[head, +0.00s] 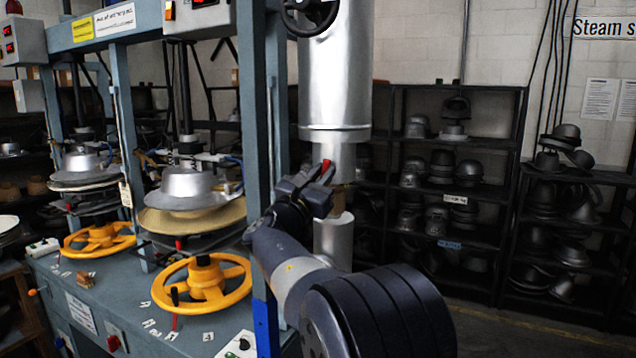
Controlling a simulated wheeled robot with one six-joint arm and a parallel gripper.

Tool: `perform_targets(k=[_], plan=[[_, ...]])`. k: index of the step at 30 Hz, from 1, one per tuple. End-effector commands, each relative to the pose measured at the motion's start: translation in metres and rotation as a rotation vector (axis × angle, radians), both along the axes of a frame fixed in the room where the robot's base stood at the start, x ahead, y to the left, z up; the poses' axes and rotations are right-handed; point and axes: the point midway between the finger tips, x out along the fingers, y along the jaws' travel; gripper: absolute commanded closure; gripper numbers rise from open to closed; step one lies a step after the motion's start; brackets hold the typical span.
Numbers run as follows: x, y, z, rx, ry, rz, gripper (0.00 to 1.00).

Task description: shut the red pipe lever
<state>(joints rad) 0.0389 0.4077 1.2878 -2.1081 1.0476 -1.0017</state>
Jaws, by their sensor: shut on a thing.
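The red pipe lever (326,167) shows as a small red piece at the tips of my gripper (322,176). It sits in front of the silver vertical pipe (335,58), at its narrower section below the wide cylinder. My gripper is shut on the lever. Most of the lever and its mount is hidden behind the gripper, so I cannot tell its full angle. My arm reaches up from the lower right of the head view and covers part of the lower pipe.
A blue-grey press frame (125,110) with orange handwheels (203,306) stands close at the left. A black handwheel (309,14) is above on the pipe. Dark shelves (512,190) with metal hat forms stand behind. Floor at the lower right is clear.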

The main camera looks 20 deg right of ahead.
Motion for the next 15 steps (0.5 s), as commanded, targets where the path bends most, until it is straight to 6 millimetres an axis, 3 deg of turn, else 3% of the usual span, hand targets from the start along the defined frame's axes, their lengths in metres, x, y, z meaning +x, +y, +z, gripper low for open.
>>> perform_targets(k=[15], plan=[[-0.030,-0.023,-0.021,0.294,-0.380,0.000,1.00]])
